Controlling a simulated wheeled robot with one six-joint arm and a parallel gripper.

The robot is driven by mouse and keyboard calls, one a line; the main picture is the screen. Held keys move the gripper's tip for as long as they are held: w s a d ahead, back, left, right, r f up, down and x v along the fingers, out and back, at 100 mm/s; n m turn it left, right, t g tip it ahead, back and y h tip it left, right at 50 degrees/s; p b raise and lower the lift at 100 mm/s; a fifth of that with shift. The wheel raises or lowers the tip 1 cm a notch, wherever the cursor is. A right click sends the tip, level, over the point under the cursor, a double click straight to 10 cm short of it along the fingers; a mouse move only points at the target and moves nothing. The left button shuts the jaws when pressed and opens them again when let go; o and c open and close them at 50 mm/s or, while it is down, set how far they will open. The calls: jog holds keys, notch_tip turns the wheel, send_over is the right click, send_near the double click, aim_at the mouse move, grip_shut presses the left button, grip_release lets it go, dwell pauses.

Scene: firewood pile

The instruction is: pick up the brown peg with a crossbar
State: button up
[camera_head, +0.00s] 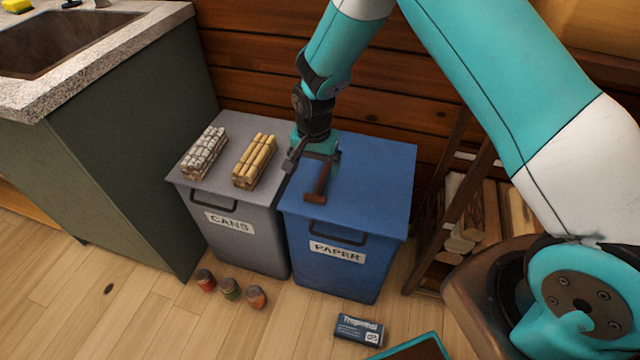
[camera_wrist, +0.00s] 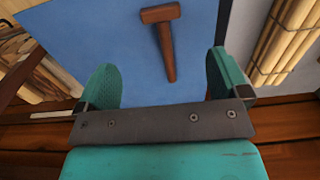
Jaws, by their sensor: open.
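The brown peg with a crossbar (camera_head: 320,184) lies on the lid of the blue paper bin (camera_head: 384,168), with its crossbar toward the bin's front edge. In the wrist view the peg (camera_wrist: 166,48) is ahead of my gripper, its shaft end pointing back toward the space between the fingers. My gripper (camera_head: 313,163) is over the back left of the blue lid, beside the shaft end of the peg. Its two teal fingers (camera_wrist: 162,82) are apart with nothing held between them. I cannot tell the exact height of the fingers above the lid.
The grey cans bin (camera_head: 228,188) stands at left, with a pale log bundle (camera_head: 204,153) and a yellowish log bundle (camera_head: 254,160) on its lid. Several small cans (camera_head: 230,288) and a dark box (camera_head: 359,330) are on the floor. A firewood rack (camera_head: 470,215) stands at right.

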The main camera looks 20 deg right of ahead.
aim_at(315, 196)
notch_tip(315, 196, down, 12)
jog(key=shift+w+r, duration=0.1)
jog(key=shift+r, duration=0.1)
jog(key=shift+c, duration=0.2)
jog(key=c, duration=1)
